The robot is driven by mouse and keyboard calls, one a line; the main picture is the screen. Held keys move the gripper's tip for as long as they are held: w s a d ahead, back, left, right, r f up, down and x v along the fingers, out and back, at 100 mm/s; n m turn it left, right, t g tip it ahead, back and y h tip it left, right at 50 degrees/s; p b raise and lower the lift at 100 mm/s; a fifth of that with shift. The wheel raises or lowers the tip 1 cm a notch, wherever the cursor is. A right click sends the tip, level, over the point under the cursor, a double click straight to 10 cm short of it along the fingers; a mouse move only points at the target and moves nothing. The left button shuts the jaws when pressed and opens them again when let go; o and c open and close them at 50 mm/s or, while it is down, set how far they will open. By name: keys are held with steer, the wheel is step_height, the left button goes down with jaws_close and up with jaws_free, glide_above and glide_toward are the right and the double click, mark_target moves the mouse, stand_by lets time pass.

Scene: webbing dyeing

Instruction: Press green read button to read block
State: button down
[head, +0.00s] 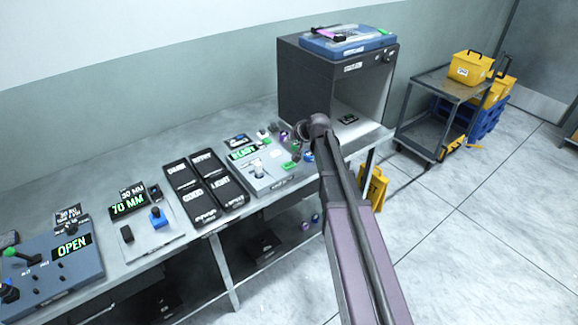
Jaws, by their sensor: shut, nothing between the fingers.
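The reader panel (270,180) is a light grey unit on the bench with a lit green display (243,153) that seems to say READY. A small pale block (257,166) stands on it. A green button (291,166) shows at its right front edge. My arm comes in from the lower right, and its wrist (318,124) is above the right end of the panel. My gripper (297,148) is small and partly hidden among the wrist parts and small coloured items there. It is shut and empty. I cannot tell whether it touches anything.
Left of the panel lie dark labelled plates (205,185), a 70 MM panel (140,222) and a blue OPEN panel (60,262). A dark open-fronted cabinet (310,85) stands right of the panel. A cart (425,100) with yellow bins stands farther right.

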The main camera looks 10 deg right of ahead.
mark_target(286, 163)
steer(key=shift+f, duration=0.15)
step_height(286, 163, down, 9)
steer(key=b, duration=0.8)
steer(key=shift+r+b, duration=0.2)
steer(key=shift+b, duration=0.2)
steer(key=shift+f+b, duration=0.85)
steer(key=shift+b, duration=0.05)
stand_by(2.4)
stand_by(0.4)
steer(key=shift+r+p, duration=0.9)
steer(key=shift+p, duration=0.05)
steer(key=shift+r+p, duration=2.5)
